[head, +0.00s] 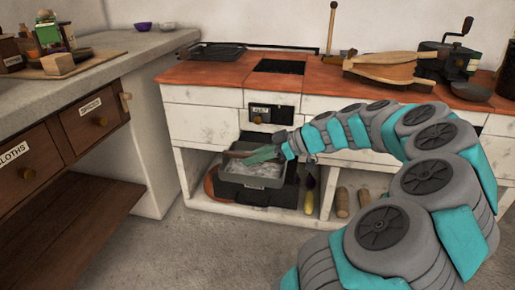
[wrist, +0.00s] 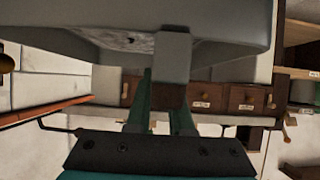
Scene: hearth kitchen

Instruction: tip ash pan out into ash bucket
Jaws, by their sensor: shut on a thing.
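The ash pan (head: 233,178) is a grey rectangular tray with pale ash visible inside. In the head view it sits at the front of the hearth unit, over a black box-like container with a pale label, which looks like the ash bucket (head: 287,196). My gripper (head: 246,158) reaches in from the right, its teal fingers shut on the pan's handle. In the wrist view the pan (wrist: 225,38) fills the top, and its handle (wrist: 173,60) comes down between my fingers (wrist: 160,105). The container's opening is mostly hidden, and I cannot tell the pan's exact tilt.
The hearth's red top (head: 220,70) holds bellows (head: 390,68) and a hand-cranked device (head: 450,62). Open cubbies sit below, with wooden rolls (head: 342,202) right of the container. A counter with labelled drawers (head: 92,122) stands left. The floor in front is clear.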

